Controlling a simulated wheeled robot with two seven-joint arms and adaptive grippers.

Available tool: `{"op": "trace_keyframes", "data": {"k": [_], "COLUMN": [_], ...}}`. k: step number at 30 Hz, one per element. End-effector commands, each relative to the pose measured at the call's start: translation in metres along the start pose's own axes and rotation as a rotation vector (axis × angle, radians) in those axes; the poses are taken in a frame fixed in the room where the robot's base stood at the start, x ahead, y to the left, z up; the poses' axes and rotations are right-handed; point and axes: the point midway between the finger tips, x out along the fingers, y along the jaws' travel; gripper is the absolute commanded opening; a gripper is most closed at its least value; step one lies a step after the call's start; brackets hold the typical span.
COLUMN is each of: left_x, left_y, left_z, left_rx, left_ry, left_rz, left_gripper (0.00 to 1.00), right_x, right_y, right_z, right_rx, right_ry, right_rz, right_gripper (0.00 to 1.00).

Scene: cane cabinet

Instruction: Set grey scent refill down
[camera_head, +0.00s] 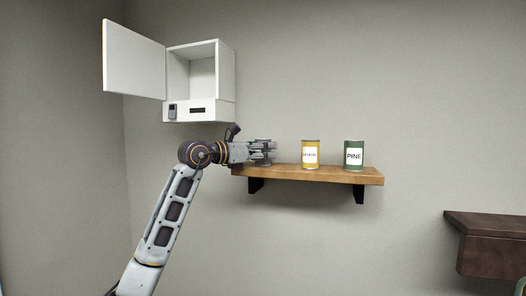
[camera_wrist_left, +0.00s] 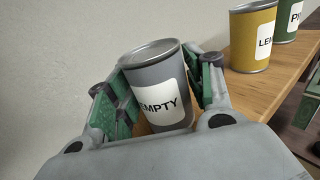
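A grey can labelled EMPTY, the scent refill (camera_wrist_left: 156,72), stands between the two fingers of my left gripper (camera_wrist_left: 160,90) in the left wrist view. The fingers press against it from both sides. In the head view my left gripper (camera_head: 263,150) is at the left end of the wooden shelf (camera_head: 340,176), and its fingers mostly hide the grey refill. The refill is upright at shelf height; I cannot tell whether its base touches the wood. My right gripper cannot be made out.
A yellow LEMON can (camera_head: 310,155) and a green PINE can (camera_head: 354,156) stand to the right on the shelf. A white wall cabinet (camera_head: 227,75) hangs above left, its door (camera_head: 134,60) open. A dark wooden ledge (camera_head: 490,228) is at lower right.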

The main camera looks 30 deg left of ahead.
Motion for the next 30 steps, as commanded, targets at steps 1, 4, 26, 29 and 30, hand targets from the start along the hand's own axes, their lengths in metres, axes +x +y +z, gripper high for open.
{"op": "trace_keyframes", "data": {"k": [1, 4, 26, 29, 30], "left_x": [0.0, 0.0, -0.022, -0.034, -0.039], "left_y": [0.0, 0.0, 0.001, 0.001, 0.001], "left_z": [0.0, 0.001, 0.002, 0.001, 0.001], "left_rx": [0.0, 0.0, 0.002, 0.002, 0.002], "left_ry": [0.0, 0.0, 0.0, 0.0, 0.0], "left_rz": [0.0, 0.0, 0.002, 0.002, 0.002], "left_gripper": [0.63, 0.67, 0.67, 0.67, 0.67], "right_x": [0.0, -0.001, 0.008, 0.013, 0.015], "right_y": [0.001, 0.002, 0.006, 0.005, 0.005], "right_z": [0.0, 0.0, 0.002, 0.003, 0.003], "right_rx": [0.0, -0.001, -0.002, -0.002, -0.002], "right_ry": [0.0, 0.0, -0.002, -0.002, -0.002], "right_rz": [0.001, 0.002, 0.006, 0.006, 0.005], "right_gripper": [0.4, 0.4, 0.4, 0.4, 0.4]}}
